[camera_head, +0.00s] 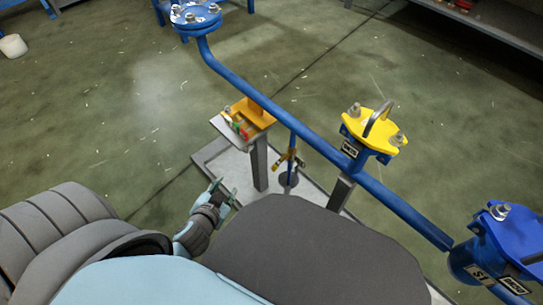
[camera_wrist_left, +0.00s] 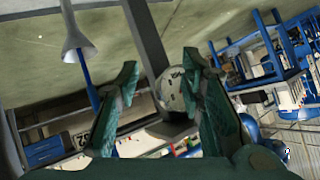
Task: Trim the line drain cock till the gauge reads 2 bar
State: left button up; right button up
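The line drain cock (camera_head: 290,158), with brass-coloured parts, sits on a thin blue drop pipe below the main blue pipe, above a grey funnel (camera_head: 288,180). My left gripper (camera_head: 222,190) is left of the cock and lower in the head view, apart from it. In the left wrist view its two fingers (camera_wrist_left: 160,75) stand apart with nothing held. A round pale dial (camera_wrist_left: 174,90), which looks like the gauge, shows beyond the fingers; its reading is too small to tell. The funnel also shows there (camera_wrist_left: 78,45), upside down. My right gripper is not in view.
A grey post carries a tilted plate with an orange bracket (camera_head: 250,112). The main blue pipe (camera_head: 270,108) runs diagonally to a yellow-topped fitting (camera_head: 376,130) and a blue flanged vessel (camera_head: 500,250). A grey tray edge (camera_head: 205,155) lies below. Green floor at left is mostly clear.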

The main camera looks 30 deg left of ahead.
pick_arm(q)
notch_tip(320, 180, up, 4)
jog(key=w+d+m+t+h+p, duration=0.2)
jog(key=m+h, duration=0.3)
jog(key=h, duration=0.1)
send_near(273, 169)
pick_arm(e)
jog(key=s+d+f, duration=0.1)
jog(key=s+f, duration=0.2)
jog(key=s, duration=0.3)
pick_arm(q)
jog(key=x, duration=0.4)
jog(key=shift+d+f, duration=0.1)
jog(key=b+x, duration=0.2)
jog(key=x, duration=0.4)
jog(key=shift+b, duration=0.3)
jog(key=shift+w+d, duration=0.1)
jog(key=shift+w, duration=0.15)
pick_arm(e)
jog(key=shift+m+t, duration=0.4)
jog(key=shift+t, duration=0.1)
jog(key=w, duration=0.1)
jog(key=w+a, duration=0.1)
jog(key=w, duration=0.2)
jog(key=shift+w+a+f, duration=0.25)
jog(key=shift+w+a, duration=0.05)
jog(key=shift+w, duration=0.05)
pick_arm(q)
jog(key=shift+c, duration=0.4)
grip_shut()
